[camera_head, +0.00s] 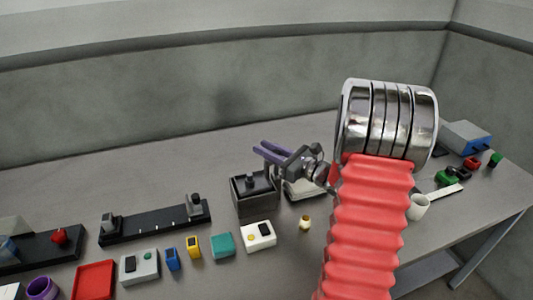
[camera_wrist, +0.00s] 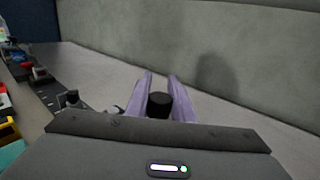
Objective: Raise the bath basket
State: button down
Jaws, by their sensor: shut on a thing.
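A dark grey open-topped box (camera_head: 257,206), the bath, stands on the bench in the middle of the head view. The bath basket shows only as a black knob (camera_head: 250,181) at the box's top; the rest is hidden inside the box. The knob also shows as a black round top between the fingers in the wrist view (camera_wrist: 160,103). My gripper (camera_head: 264,148) has two purple fingers and reaches in from the right over the box. In the wrist view its fingers (camera_wrist: 160,92) lie on either side of the knob and are shut on it.
A black rail (camera_head: 155,222) lies to the left. A white cup (camera_head: 418,207) stands at right. The bench behind is clear.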

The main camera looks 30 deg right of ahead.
jog(key=shift+r, duration=0.4)
jog(key=c, duration=1.9)
grip_release()
jog(key=o, duration=0.4)
jog(key=shift+f, duration=0.1)
jog(key=shift+c, duration=0.2)
jog(key=v, duration=1.4)
jog(key=shift+f, duration=0.2)
jog(key=shift+w, duration=0.1)
